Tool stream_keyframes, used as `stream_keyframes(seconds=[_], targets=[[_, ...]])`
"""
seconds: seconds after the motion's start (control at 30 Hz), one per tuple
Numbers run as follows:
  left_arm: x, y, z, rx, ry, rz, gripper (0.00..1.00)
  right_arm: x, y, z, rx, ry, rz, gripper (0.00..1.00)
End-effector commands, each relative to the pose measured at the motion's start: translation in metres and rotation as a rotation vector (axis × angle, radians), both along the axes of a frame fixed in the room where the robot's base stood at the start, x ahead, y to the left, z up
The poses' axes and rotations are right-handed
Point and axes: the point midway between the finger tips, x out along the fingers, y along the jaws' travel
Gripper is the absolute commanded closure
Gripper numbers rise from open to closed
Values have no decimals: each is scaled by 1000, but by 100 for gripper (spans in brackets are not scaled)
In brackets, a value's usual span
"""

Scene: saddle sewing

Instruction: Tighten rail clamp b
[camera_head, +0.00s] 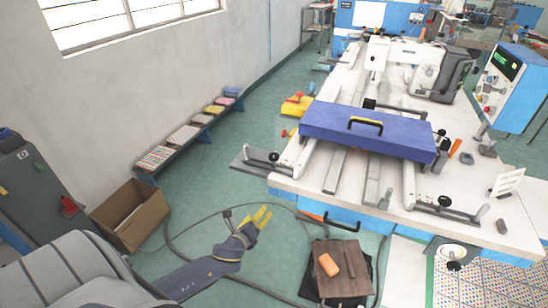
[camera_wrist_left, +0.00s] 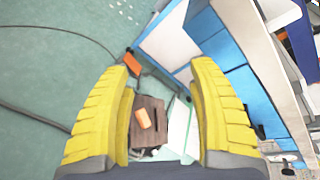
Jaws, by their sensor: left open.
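Rail clamps with black knobs sit on the white sewing table (camera_head: 460,180). One clamp (camera_head: 273,157) is at the left front, another (camera_head: 445,201) at the right front, and a black knob (camera_head: 370,104) shows behind the blue panel. I cannot tell which is clamp b. My left gripper (camera_head: 263,216), with yellow fingers, is open and empty over the floor, left of the table front and apart from every clamp. Its spread fingers also show in the left wrist view (camera_wrist_left: 162,70), with nothing between them. My right gripper is not in view.
A blue panel with a black handle (camera_head: 365,122) lies across the rails. A brown board (camera_head: 342,268) with an orange block (camera_head: 329,265) is low in front of the table. A cardboard box (camera_head: 130,214) stands at left. Cables (camera_head: 190,252) cross the open green floor.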

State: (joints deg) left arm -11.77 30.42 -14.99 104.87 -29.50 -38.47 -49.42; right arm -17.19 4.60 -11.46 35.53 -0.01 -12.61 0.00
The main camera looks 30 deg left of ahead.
Motion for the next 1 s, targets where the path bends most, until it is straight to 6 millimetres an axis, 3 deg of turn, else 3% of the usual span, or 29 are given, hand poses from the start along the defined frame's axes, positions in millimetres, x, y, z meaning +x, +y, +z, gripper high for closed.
stream_keyframes(seconds=[0.03,0.1,0.2,0.3,0.5,0.67,1.0], targets=[[5,-7,39,118,-48,-37,41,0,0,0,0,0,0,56],[6,-14,85,290,-101,-68,41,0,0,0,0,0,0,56],[3,-22,134,507,-148,-79,41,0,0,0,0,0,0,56],[-2,-23,160,672,-156,-68,41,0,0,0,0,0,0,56],[-4,-14,165,858,-107,-54,41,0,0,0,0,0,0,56],[0,-12,165,896,-95,-59,41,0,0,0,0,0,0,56],[46,1,165,896,-96,-59,41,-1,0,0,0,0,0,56]])
